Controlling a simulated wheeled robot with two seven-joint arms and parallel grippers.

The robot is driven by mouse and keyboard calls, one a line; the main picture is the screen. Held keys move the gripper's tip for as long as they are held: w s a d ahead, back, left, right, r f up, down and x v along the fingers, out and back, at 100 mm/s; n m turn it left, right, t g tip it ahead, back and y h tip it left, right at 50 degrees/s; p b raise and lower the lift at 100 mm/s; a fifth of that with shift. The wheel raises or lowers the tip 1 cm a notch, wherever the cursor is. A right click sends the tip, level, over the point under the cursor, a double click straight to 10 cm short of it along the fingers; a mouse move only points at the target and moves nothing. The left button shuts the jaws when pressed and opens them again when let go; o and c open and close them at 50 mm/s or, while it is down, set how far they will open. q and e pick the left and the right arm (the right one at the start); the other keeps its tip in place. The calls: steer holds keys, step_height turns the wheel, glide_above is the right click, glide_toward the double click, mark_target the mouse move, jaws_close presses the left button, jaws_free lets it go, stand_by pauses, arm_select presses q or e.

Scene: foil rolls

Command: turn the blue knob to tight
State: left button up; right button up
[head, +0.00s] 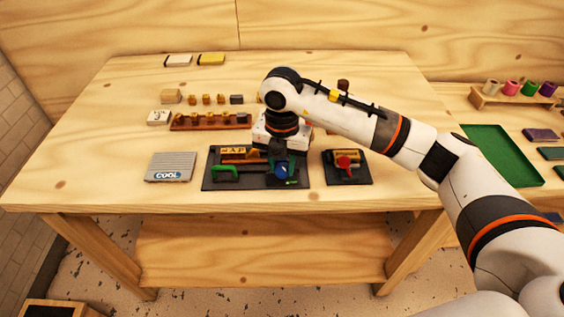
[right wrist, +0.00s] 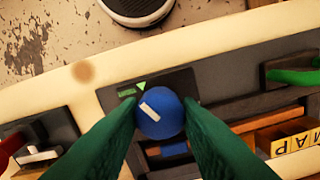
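The blue knob (head: 281,170) sits at the right part of a dark board (head: 213,183) on the table. In the right wrist view the knob (right wrist: 165,122) is round with a short white mark, slanting from upper left to lower right. A green triangle (right wrist: 141,86) and a small green label (right wrist: 126,93) are beside the knob; the label is too small to read. The green fingers of my right gripper (right wrist: 160,108) lie on both sides of the knob with no visible gap. In the head view my right gripper (head: 279,158) points down over it. My left gripper is not in view.
A green handle (head: 225,170) and a "MAP" block (head: 233,151) are on the same board. A smaller board with a red knob (head: 344,162) is to the right. A grey "COOL" panel (head: 170,168) is left.

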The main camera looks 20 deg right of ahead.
mark_target(282, 166)
steer(key=o, duration=0.4)
steer(key=shift+r, duration=0.1)
step_height(282, 166, up, 12)
steer(key=shift+f+b, duration=0.1)
steer(key=shift+b, duration=0.45)
